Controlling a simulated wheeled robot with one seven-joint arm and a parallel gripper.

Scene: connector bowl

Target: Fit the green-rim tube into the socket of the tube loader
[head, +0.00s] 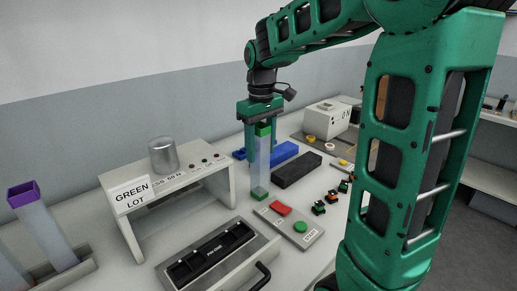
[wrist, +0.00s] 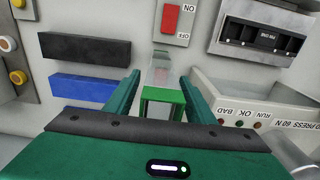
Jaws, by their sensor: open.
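The green-rim tube (head: 260,172) is clear and square, stands upright and has green at its top and foot. In the wrist view its green rim (wrist: 162,96) faces the camera and the clear body recedes below. My gripper (head: 262,152) is open, with one finger on each side of the tube's upper part. In the wrist view the fingers of my gripper (wrist: 160,78) flank the tube, and I cannot tell whether they touch it. Nothing in view is clearly labelled as the tube loader. A grey fixture (head: 222,250) with black slots and a handle stands at the front.
Purple-rim tubes (head: 38,218) stand at left. A switch panel (head: 287,225) lies near the tube's foot. Blue (head: 284,152) and black (head: 297,169) blocks lie behind.

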